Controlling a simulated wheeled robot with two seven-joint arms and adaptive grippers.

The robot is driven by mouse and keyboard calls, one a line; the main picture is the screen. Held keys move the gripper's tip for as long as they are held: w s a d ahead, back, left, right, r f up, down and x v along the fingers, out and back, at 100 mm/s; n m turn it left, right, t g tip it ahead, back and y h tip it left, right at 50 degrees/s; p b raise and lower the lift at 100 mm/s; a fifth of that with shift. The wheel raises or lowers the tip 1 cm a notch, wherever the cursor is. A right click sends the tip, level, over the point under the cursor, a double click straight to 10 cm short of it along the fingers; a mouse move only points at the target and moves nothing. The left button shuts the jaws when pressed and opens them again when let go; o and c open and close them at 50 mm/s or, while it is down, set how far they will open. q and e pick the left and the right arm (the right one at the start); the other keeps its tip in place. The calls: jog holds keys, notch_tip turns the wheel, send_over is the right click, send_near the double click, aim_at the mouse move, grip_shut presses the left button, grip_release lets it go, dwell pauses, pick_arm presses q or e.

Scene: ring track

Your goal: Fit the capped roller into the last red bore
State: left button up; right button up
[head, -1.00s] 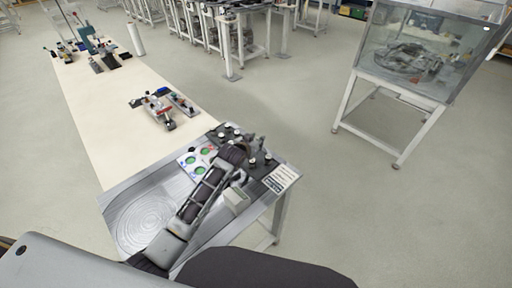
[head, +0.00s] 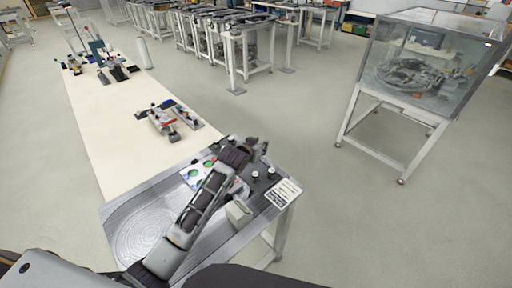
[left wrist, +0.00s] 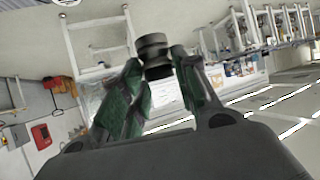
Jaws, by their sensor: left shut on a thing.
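My left gripper (head: 258,149) reaches across the metal bench end in the head view. In the left wrist view its two green-padded fingers (left wrist: 156,68) are shut on a dark ribbed roller (left wrist: 153,48), held clear of any surface. I cannot tell its cap apart there. A white panel (head: 187,170) with green and red markings lies left of my left forearm, which covers part of it. The last red bore cannot be made out. My right gripper is not in view.
A dark board with white-topped pieces (head: 271,172) lies right of the forearm, beside a printed card (head: 286,192). A small grey box (head: 239,211) stands nearer. A red-and-grey fixture (head: 165,121) stands on the cream bench. A glass case (head: 425,58) stands apart at right.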

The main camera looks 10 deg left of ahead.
pick_arm(q)
jog(key=shift+w, duration=0.15)
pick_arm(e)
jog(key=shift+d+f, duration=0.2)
